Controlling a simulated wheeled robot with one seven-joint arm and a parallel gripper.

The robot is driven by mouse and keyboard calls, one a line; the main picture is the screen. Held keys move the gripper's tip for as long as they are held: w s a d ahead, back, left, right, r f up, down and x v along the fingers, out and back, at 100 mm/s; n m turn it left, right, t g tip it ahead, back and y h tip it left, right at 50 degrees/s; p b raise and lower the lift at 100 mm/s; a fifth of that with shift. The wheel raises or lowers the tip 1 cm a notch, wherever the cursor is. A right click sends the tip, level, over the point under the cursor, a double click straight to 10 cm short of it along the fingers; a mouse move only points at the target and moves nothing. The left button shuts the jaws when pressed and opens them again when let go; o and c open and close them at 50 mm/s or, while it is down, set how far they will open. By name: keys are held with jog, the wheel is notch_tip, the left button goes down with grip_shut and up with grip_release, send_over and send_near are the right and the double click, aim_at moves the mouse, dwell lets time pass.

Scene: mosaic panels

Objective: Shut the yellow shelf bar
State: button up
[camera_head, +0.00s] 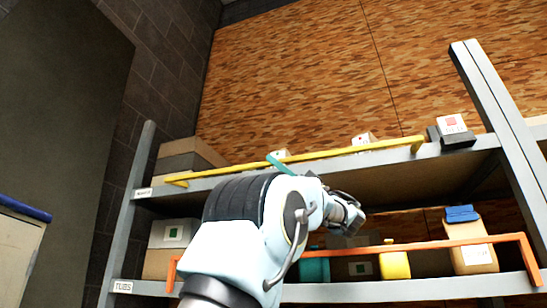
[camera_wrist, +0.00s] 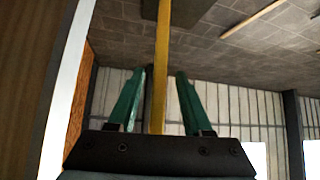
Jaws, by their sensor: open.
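The yellow shelf bar (camera_head: 350,150) runs along the front of the upper shelf, a little above its grey edge, with a short bent end at each side. In the wrist view the yellow bar (camera_wrist: 160,60) passes lengthwise between the two green fingers of my gripper (camera_wrist: 161,73). The fingers are open, one on each side of the bar, with a gap visible on both sides. In the head view one teal finger (camera_head: 280,165) shows at the bar left of its middle. The rest of my gripper is hidden behind my arm.
The upper shelf (camera_head: 225,184) holds cardboard boxes (camera_head: 190,153) at left and a small white box (camera_head: 452,124) at right. An orange bar (camera_head: 455,243) crosses the lower shelf before a teal container (camera_head: 315,268), a yellow container (camera_head: 394,265) and boxes. A grey post (camera_head: 500,115) stands at right.

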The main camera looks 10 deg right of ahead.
jog(key=shift+x, duration=0.95)
grip_shut()
dwell(0.7)
